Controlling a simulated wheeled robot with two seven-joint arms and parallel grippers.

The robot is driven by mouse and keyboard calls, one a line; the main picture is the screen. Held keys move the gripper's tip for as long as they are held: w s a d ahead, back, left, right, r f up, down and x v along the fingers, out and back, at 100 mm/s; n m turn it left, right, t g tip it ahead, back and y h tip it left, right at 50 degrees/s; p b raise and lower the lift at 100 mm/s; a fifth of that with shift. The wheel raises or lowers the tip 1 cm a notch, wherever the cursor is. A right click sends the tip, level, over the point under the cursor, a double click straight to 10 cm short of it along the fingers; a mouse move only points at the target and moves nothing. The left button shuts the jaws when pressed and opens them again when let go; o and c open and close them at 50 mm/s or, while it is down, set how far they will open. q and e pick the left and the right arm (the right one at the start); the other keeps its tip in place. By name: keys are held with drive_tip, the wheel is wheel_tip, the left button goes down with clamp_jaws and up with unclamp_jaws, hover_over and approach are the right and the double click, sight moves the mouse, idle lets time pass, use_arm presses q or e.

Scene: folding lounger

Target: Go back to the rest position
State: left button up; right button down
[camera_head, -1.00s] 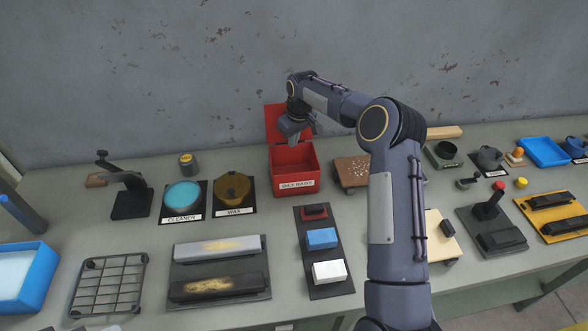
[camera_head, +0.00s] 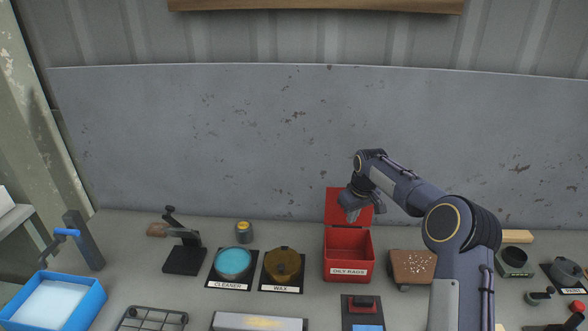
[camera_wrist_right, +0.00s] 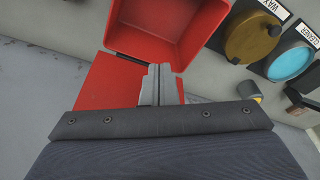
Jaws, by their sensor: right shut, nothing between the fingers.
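My right gripper (camera_head: 358,212) is raised above the open red oily rags box (camera_head: 349,262), in front of its upright red lid (camera_head: 336,207). In the right wrist view its fingers (camera_wrist_right: 156,70) are shut together with nothing between them, and the box (camera_wrist_right: 165,25) lies just beyond the fingertips. The part of the box's inside that shows looks empty. My right arm (camera_head: 455,235) reaches in from the lower right of the head view. My left gripper is not in view.
The cleaner tin (camera_head: 234,262) and wax tin (camera_head: 283,265) stand left of the box. A speckled brown block (camera_head: 412,266) is right of it, close to my arm. A blue tray (camera_head: 55,302) sits at the far left. The grey wall (camera_head: 230,140) stands behind the bench.

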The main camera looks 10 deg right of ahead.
drive_tip(key=s+a+r+m+t+b, duration=0.1)
drive_tip(key=s+r, duration=0.3)
drive_tip(key=s, duration=0.3)
drive_tip(key=s+a+r+y+b, duration=0.1)
drive_tip(key=s+r, duration=0.3)
drive_tip(key=s, duration=0.3)
drive_tip(key=s+a+r+m+t+b, duration=0.1)
drive_tip(key=s+r, duration=0.4)
drive_tip(key=s, duration=0.2)
drive_tip(key=s+a+f+m, duration=0.1)
drive_tip(key=s+a+f, duration=0.1)
drive_tip(key=s, duration=0.5)
drive_tip(key=s+a+f+m+t+y+b, duration=0.1)
drive_tip(key=s+a+f, duration=0.1)
drive_tip(key=s, duration=0.5)
drive_tip(key=s+a+f+y, duration=0.1)
drive_tip(key=s+f, duration=0.3)
drive_tip(key=s, duration=0.4)
drive_tip(key=shift+a+f+m, duration=0.3)
drive_tip(key=shift+a+m, duration=0.1)
drive_tip(key=shift+a, duration=0.25)
drive_tip(key=shift+s+d+t, duration=0.1)
drive_tip(key=shift+s+t, duration=0.05)
drive_tip(key=shift+t, duration=0.15)
